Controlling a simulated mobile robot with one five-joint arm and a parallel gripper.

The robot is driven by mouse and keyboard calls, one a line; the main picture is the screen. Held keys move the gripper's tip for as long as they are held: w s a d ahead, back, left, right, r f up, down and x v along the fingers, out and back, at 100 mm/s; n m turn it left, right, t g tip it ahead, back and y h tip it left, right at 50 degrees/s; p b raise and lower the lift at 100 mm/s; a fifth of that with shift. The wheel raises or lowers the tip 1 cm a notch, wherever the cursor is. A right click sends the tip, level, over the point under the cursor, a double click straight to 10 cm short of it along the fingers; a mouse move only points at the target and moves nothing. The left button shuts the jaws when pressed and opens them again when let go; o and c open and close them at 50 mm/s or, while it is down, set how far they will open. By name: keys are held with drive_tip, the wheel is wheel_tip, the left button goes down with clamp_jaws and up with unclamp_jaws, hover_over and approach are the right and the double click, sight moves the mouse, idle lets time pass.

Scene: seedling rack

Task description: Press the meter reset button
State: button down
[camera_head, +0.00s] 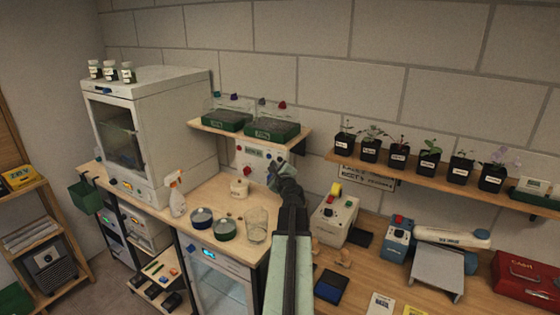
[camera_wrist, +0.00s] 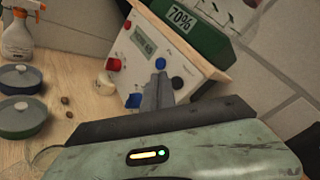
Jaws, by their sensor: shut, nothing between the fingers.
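The meter is a white panel with a small display under the tray shelf, seen in the head view (camera_head: 246,153) and the wrist view (camera_wrist: 150,27). In the wrist view it carries a large red knob (camera_wrist: 113,64), a small red button (camera_wrist: 127,24), a blue button (camera_wrist: 160,63) and a black knob (camera_wrist: 177,82). I cannot read which is marked reset. My gripper (camera_wrist: 158,77) is shut and empty, its tips just below the blue button in the picture. I cannot tell whether they touch. In the head view my gripper (camera_head: 274,172) covers the panel's lower right.
A shelf with green trays (camera_head: 272,131) sits directly above the meter. On the bench below stand a spray bottle (camera_head: 177,196), round tins (camera_head: 225,229), a glass beaker (camera_head: 257,226) and a small cream pot (camera_head: 239,188). A boxy device (camera_head: 335,220) stands to the right.

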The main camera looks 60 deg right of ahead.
drive_tip(key=a, duration=0.4)
idle(0.8)
